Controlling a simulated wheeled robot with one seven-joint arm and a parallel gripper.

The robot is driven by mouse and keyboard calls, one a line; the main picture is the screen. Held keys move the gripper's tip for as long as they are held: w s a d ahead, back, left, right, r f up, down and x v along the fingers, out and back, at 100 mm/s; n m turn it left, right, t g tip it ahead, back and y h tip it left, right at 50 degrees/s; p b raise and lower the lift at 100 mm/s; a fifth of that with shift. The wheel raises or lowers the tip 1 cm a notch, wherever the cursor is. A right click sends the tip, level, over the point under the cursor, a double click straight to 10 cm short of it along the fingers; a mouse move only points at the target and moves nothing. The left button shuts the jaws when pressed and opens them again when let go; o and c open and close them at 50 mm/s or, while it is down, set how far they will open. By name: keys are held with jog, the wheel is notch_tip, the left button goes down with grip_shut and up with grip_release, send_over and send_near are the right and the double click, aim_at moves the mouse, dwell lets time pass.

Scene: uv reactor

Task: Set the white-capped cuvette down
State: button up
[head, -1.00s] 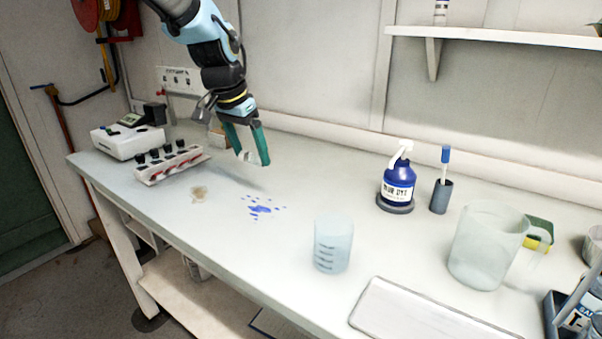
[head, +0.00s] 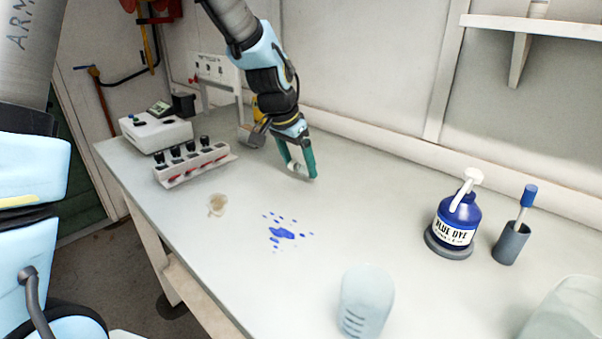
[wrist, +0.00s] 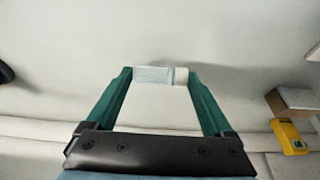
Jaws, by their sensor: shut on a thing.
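My gripper (head: 301,173) is low over the back part of the bench, behind the blue splashes, with its green fingers pointing down. In the wrist view, my gripper (wrist: 160,76) is shut on the white-capped cuvette (wrist: 152,75). The cuvette is a small clear, pale-blue body lying crosswise between the fingertips, its white cap (wrist: 181,76) against the right finger. In the head view the cuvette is mostly hidden by the fingers. I cannot tell whether it touches the bench.
A white rack (head: 196,165) with several black-capped items and a white instrument (head: 155,134) stand at left. Blue splashes (head: 283,233) and a brown stain (head: 217,205) mark the bench (head: 250,200). A beaker (head: 366,302) and blue dye bottle (head: 456,220) stand to the right. Bench around the gripper is clear.

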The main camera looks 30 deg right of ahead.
aim_at(302, 186)
jog(key=shift+f, duration=1.65)
jog(key=shift+f, duration=0.1)
jog(key=o, duration=1.2)
jog(key=shift+p, duration=0.3)
jog(key=b+v, duration=0.2)
jog(key=v, duration=1)
jog(key=shift+a, duration=0.2)
